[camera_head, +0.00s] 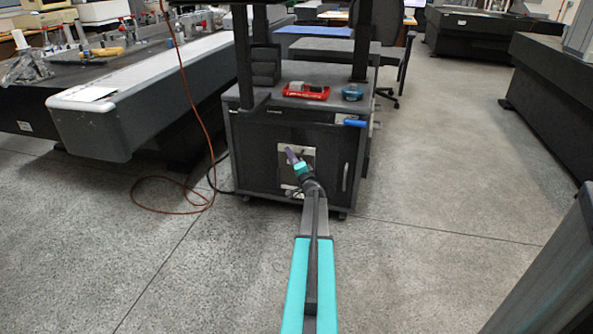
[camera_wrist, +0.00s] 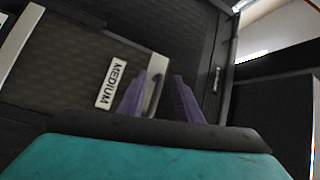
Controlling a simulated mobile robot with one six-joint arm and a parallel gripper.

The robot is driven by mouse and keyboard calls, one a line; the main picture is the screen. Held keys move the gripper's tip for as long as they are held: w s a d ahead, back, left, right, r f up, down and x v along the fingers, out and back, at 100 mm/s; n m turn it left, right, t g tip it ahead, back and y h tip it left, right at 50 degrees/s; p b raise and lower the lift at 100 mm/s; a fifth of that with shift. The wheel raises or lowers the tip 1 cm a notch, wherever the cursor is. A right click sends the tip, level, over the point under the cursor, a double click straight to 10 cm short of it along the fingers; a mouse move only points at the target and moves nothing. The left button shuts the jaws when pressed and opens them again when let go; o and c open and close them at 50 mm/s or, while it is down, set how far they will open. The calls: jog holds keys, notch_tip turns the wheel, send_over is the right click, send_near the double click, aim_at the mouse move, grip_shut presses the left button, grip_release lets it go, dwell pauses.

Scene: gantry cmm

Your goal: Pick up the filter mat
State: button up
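My gripper (camera_head: 291,156) is in front of a dark cabinet (camera_head: 263,172). In the wrist view its two purple fingers (camera_wrist: 159,84) are apart, with a dark curved handle (camera_wrist: 156,97) showing between them. I cannot tell whether they touch it. Beside the handle, a white label (camera_wrist: 112,84) reading "MEDIUM" is on a dark panel (camera_wrist: 75,95) with a grey edge. I cannot tell whether this panel is the filter mat or covers it; no other thing looks like a mat. In the head view my gripper partly hides a pale plate (camera_head: 309,158) on the cabinet front.
The cabinet has a door handle (camera_head: 345,178) at right and a red tray (camera_head: 306,91) and a blue item (camera_head: 352,92) on top. An orange cable (camera_head: 172,181) lies on the floor at left. Open floor (camera_head: 440,180) extends to the right.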

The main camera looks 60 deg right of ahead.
dwell(0.3)
grip_shut()
jog(key=shift+r, duration=0.15)
notch_tip(320, 180, up, 12)
jog(key=p, duration=0.7)
jog(key=r+p+v, duration=0.2)
jog(key=p+v, duration=0.3)
jog(key=v, duration=1.3)
jog(key=shift+s+f, duration=0.1)
jog(key=shift+f, duration=0.05)
dwell(1.4)
